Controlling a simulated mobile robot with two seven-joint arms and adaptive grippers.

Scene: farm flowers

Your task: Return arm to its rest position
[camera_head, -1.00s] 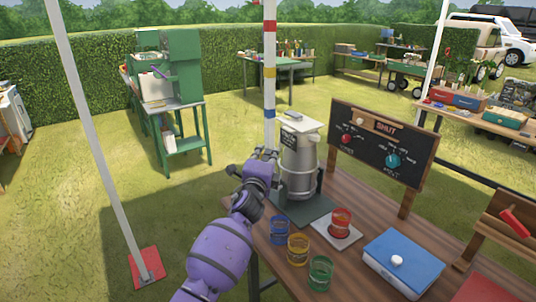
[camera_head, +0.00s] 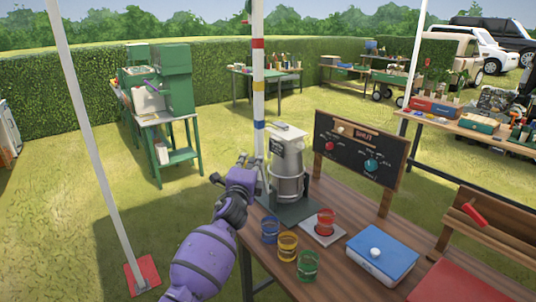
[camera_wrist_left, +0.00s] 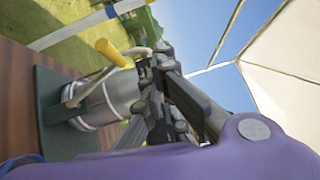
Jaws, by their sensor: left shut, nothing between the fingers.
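My left arm is purple and reaches in from the bottom of the head view. Its left gripper (camera_head: 246,160) is shut and empty, beside the left of a metal urn (camera_head: 288,165) at the table's back left corner. In the left wrist view the gripper (camera_wrist_left: 150,65) shows dark, closed fingers, with the urn (camera_wrist_left: 115,97) and its yellow-tipped lever (camera_wrist_left: 112,52) close by. I cannot tell whether they touch. My right gripper does not show.
On the wooden table (camera_head: 335,280) stand blue (camera_head: 269,230), yellow (camera_head: 288,246) and green (camera_head: 308,266) cups. A red cup (camera_head: 326,222) is on a pale square plate. A blue box (camera_head: 382,254) and a chalkboard (camera_head: 358,155) are to the right. A striped pole (camera_head: 258,80) rises behind the gripper.

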